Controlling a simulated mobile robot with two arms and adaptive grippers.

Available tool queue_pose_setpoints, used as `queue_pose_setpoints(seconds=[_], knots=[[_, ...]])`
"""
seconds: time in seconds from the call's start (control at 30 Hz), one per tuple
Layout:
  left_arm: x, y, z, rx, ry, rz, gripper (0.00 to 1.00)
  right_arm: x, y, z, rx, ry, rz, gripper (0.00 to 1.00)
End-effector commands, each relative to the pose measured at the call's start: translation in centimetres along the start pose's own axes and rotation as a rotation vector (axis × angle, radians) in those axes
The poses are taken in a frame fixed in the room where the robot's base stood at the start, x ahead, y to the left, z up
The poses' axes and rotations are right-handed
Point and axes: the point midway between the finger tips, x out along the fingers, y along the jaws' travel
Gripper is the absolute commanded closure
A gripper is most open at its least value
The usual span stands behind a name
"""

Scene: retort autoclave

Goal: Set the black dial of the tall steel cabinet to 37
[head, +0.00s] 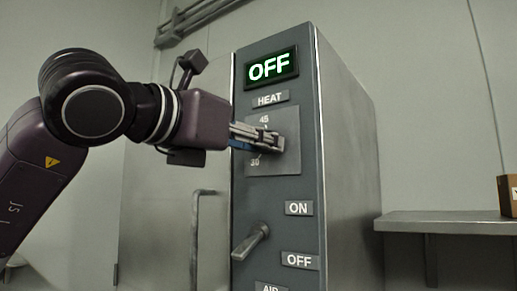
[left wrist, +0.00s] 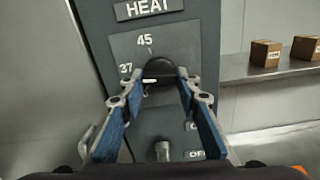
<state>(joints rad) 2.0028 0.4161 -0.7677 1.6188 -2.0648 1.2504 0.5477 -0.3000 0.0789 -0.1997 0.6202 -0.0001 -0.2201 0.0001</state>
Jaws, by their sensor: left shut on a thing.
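The tall steel cabinet (head: 345,150) stands in the middle of the head view with a dark front panel. Its black dial (left wrist: 160,68) sits under the HEAT label on a grey plate marked 45 at the top and 37 at upper left. A white mark on the dial points roughly left, near or a little below the 37. My left gripper (head: 268,141) is shut on the dial, one finger on each side in the left wrist view (left wrist: 163,78). In the head view the fingers mostly hide the dial; a 30 shows at lower left. My right gripper is not in view.
The cabinet's green display (head: 271,68) reads OFF. A lever (head: 250,242) sits lower on the panel, left of ON and OFF labels. A door handle (head: 196,235) is to the left. A wall shelf (head: 440,218) at right holds cardboard boxes (left wrist: 265,53).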

Motion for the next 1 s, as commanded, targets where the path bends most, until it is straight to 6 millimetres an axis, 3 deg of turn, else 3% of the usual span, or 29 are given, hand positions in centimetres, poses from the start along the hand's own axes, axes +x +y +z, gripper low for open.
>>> queue_pose_setpoints(seconds=[0.33, 0.87, 0.9, 1.0], knots=[[0.00, 0.04, -0.09, 0.132, 0.002, -0.001, 0.94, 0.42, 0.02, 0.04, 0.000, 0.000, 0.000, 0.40], [0.01, 0.05, -0.07, 0.153, 0.002, -0.001, 0.94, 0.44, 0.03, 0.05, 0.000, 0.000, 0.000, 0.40], [0.01, 0.05, -0.07, 0.153, 0.002, -0.001, 0.67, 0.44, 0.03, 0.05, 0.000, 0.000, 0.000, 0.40], [0.01, 0.06, -0.06, 0.153, 0.002, -0.001, 0.56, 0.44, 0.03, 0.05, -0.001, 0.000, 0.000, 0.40]])
